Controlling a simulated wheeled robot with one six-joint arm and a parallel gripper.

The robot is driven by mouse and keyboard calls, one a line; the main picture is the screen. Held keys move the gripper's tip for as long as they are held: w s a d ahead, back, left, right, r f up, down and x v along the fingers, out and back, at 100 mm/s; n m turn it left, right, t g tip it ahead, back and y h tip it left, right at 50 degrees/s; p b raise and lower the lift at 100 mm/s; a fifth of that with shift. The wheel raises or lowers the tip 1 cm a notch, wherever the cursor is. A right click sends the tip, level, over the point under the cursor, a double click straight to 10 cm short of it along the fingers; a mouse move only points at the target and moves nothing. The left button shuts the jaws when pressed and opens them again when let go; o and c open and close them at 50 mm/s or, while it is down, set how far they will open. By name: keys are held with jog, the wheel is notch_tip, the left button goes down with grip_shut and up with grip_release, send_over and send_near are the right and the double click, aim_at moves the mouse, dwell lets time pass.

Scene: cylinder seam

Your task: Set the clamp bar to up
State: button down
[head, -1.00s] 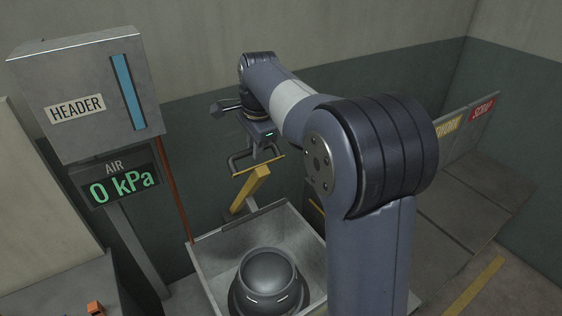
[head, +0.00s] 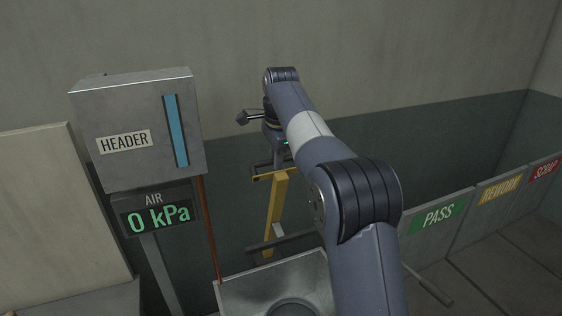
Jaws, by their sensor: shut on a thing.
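The yellow clamp bar (head: 276,212) stands upright, slightly tilted, behind the metal basin in the head view. Its short yellow crosspiece (head: 262,176) is at the top. My gripper (head: 268,168) is at the top of the bar and shut on it at the crosspiece. The fingertips are small and partly hidden, so the exact grip is hard to see. The lower end of the bar sits near a dark rail (head: 297,238) behind the basin.
The metal basin (head: 250,289) with a dark round part (head: 292,307) is below the bar. The header box (head: 135,125) and air display reading 0 kPa (head: 158,217) stand left, beside a thin red pipe (head: 209,225). PASS (head: 438,215), REWORK (head: 500,188) and SCRAP (head: 545,170) bins are right.

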jog(key=shift+w+a+r, duration=0.2)
jog(key=shift+w+a, duration=0.05)
jog(key=shift+w, duration=0.25)
jog(key=shift+w+a+r, duration=0.2)
jog(key=shift+w, duration=0.25)
jog(key=c, duration=1.3)
grip_release()
jog(key=shift+c, duration=0.2)
jog(key=shift+o, duration=0.8)
jog(key=shift+w+a+f, duration=0.1)
jog(key=shift+w+a, duration=0.05)
jog(key=shift+w, duration=0.25)
jog(key=shift+s, duration=0.1)
jog(key=shift+c, duration=0.3)
jog(key=shift+c, duration=0.2)
jog(key=shift+o, duration=0.2)
jog(key=shift+r, duration=0.6)
jog(key=r, duration=0.3)
jog(key=s+r, duration=0.1)
jog(key=r, duration=0.1)
jog(key=shift+d+r, duration=0.1)
jog(key=shift+d, duration=0.2)
jog(key=shift+c, duration=0.6)
jog(key=shift+s+d+r, duration=0.1)
jog(key=shift+s+r, duration=0.2)
jog(key=shift+r, duration=0.1)
